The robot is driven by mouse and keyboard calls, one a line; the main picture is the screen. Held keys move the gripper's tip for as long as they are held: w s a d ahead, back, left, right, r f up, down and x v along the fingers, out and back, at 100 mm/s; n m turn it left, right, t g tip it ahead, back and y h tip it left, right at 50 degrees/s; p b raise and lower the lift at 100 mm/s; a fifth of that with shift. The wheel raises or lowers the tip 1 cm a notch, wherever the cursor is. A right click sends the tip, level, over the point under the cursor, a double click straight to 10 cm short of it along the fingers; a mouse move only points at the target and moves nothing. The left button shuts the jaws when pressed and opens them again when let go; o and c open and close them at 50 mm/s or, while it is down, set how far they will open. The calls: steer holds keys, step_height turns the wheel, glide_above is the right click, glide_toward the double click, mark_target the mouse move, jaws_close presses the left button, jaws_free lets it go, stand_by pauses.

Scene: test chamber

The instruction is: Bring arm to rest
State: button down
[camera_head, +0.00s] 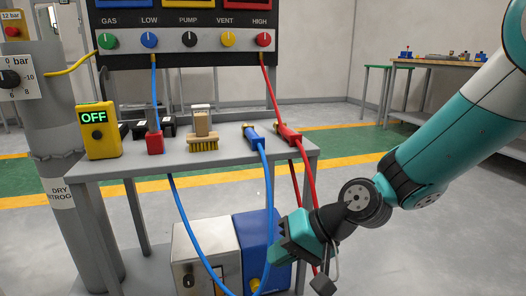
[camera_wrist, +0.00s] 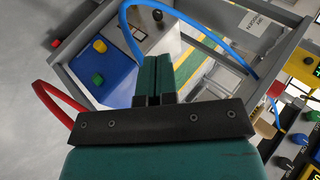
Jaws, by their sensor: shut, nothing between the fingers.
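My gripper (camera_head: 283,252) is at the end of my arm, low in front of the bench's right side in the head view. In the wrist view, the two teal fingers of my gripper (camera_wrist: 157,68) lie side by side, shut and empty. My arm reaches in from the upper right and bends down at the wrist. In the head view the gripper overlaps the blue box (camera_head: 256,236) under the bench; whether they touch cannot be told.
The blue hose (camera_head: 178,205) and red hose (camera_head: 308,181) hang near my gripper. Open floor lies right.

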steer(key=s+d+r+n+g+h+p, duration=0.1)
steer(key=s+d+r+n+h+p, duration=0.2)
steer(key=s+d+r, duration=0.45)
steer(key=s+d+r+n+h+p, duration=0.2)
steer(key=s+d+r+n+p, duration=0.15)
steer(key=s+r, duration=0.6)
step_height(320, 180, up, 37)
steer(key=p, duration=3.7)
steer(key=shift+s+d+m, duration=0.15)
steer(key=shift+d+m, duration=0.3)
steer(key=shift+a+f, duration=0.1)
steer(key=shift+f, duration=0.05)
